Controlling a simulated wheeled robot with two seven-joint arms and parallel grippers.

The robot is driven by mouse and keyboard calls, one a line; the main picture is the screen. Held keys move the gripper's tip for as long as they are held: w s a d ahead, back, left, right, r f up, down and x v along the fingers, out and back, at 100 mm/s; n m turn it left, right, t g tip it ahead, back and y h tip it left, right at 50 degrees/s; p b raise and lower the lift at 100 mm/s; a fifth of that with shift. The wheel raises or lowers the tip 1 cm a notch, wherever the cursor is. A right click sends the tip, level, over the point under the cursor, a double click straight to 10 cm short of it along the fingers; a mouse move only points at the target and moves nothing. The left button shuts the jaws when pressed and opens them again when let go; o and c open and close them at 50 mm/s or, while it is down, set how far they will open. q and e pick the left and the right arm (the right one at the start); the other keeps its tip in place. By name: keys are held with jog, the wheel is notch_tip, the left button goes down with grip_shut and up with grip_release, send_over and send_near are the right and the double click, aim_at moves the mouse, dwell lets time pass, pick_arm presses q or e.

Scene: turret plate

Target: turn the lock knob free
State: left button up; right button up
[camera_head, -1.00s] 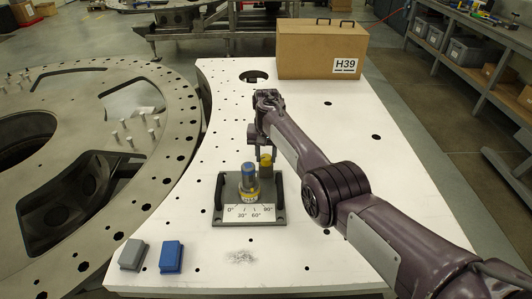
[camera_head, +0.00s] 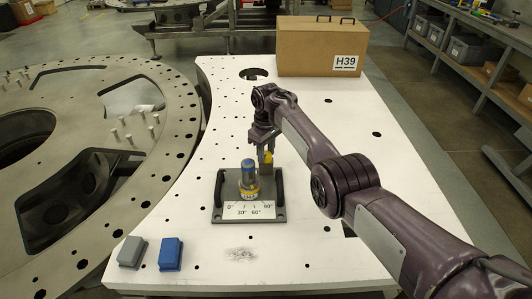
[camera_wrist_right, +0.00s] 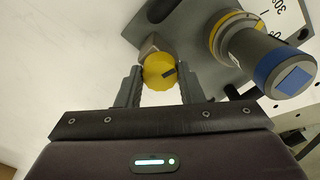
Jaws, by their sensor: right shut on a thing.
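The yellow lock knob (camera_wrist_right: 157,71) sits between the two fingers of my right gripper (camera_wrist_right: 159,86) in the right wrist view, with a dark mark on its face. The fingers are shut on its sides. In the head view, the knob (camera_head: 267,158) is partly hidden by my right gripper (camera_head: 264,147). Beside it stands a cylinder with a blue top and yellow collar (camera_head: 249,175), also in the wrist view (camera_wrist_right: 258,55). Both are on a grey base plate (camera_head: 222,208) with an angle scale label (camera_head: 249,211). My left gripper is out of view.
The base has a dark handle on each side, on a white table (camera_head: 330,200). A grey block (camera_head: 132,252) and a blue block (camera_head: 171,254) lie at the front left. A cardboard box (camera_head: 310,48) stands at the back. A large metal ring (camera_head: 105,215) lies left.

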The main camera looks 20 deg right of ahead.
aim_at(266, 154)
jog(key=shift+n+b, duration=0.3)
jog(key=shift+n, duration=1)
jog(key=shift+w+r, duration=0.1)
jog(key=o, duration=1)
notch_tip(266, 154, up, 8)
jog(key=shift+f+b, duration=0.2)
jog(key=shift+b, duration=0.6)
